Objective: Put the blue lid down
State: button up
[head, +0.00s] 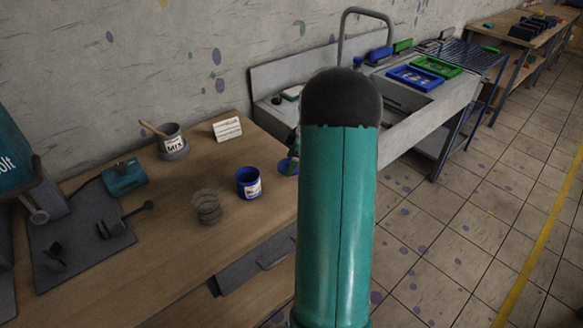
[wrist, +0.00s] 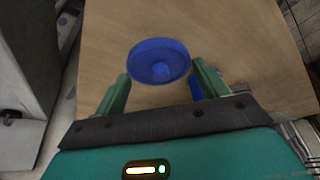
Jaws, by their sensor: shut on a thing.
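In the wrist view, the round blue lid (wrist: 158,60) is at the fingertips of my gripper (wrist: 161,74), which is shut on it. The blue pot (head: 249,184) with a white label stands upright and open on the table, left of the lid. A small blue part beside the right finger in the wrist view is mostly hidden.
A sink unit (head: 420,105) stands behind at the right. Bare wood lies in front of the pot.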

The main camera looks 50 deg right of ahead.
jog(key=shift+w+d+f, duration=0.1)
jog(key=shift+w+f, duration=0.1)
jog(key=shift+f, duration=1.65)
jog(key=shift+f, duration=0.15)
jog(key=o, duration=0.9)
jog(key=shift+o, duration=0.2)
